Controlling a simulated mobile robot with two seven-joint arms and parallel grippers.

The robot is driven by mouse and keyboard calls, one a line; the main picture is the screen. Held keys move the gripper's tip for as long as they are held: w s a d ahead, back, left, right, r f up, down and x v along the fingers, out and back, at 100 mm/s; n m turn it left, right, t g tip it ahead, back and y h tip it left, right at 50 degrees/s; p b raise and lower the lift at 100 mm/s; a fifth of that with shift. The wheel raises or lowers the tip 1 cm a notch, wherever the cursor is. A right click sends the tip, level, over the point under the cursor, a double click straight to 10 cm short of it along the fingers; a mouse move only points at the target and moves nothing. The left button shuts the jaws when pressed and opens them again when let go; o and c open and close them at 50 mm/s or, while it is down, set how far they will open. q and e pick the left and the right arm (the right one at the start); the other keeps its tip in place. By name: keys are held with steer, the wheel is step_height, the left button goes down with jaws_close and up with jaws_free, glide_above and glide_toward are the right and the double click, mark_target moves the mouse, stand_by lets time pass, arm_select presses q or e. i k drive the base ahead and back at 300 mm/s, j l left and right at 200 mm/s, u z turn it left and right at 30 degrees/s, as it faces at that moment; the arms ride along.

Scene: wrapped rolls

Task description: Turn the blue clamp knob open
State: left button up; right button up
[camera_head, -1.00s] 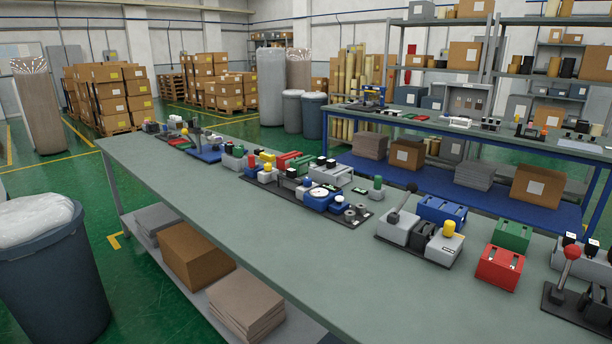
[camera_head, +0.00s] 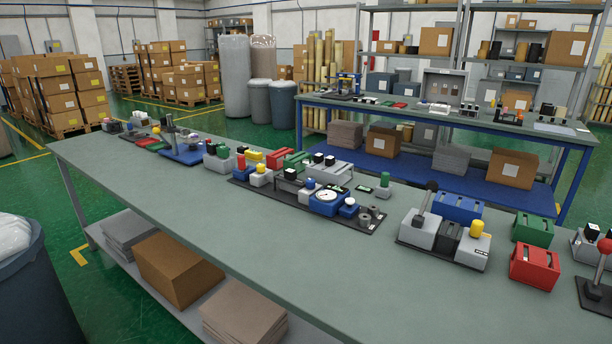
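A black base plate (camera_head: 375,222) lies on the middle of the long grey-green workbench (camera_head: 260,245). On it stands a blue device with a white round dial (camera_head: 327,195). A small blue part with a light top (camera_head: 348,207) sits right of the dial, and another blue part (camera_head: 308,190) sits left of it. I cannot tell which of these, if any, is the clamp knob, or how it is turned. A blue-based fixture with an upright post (camera_head: 187,152) stands farther left. Neither of my grippers shows.
Right of the plate stand a grey lever unit with a yellow knob (camera_head: 445,240), a blue block (camera_head: 458,207), a green block (camera_head: 532,230), a red block (camera_head: 535,266) and a red-ball lever (camera_head: 604,246). The bench's front strip is clear. A second bench (camera_head: 400,115) stands behind.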

mark_target(311, 184)
steer(key=i+j+z, duration=0.1)
steer(key=j, duration=0.35)
steer(key=i+j+z, duration=0.1)
steer(key=i+j, duration=0.2)
steer(key=j, duration=0.2)
steer(key=i+j+z, duration=0.1)
steer(key=j, duration=0.35)
steer(key=i+j+z, duration=0.1)
steer(key=j, duration=0.4)
steer(key=i+j+z, duration=0.1)
steer(key=j, duration=0.4)
steer(key=i+j+z, duration=0.1)
steer(key=i+j, duration=0.15)
steer(key=j, duration=0.3)
steer(key=j+z, duration=0.1)
steer(key=j, duration=0.4)
steer(key=i, duration=0.05)
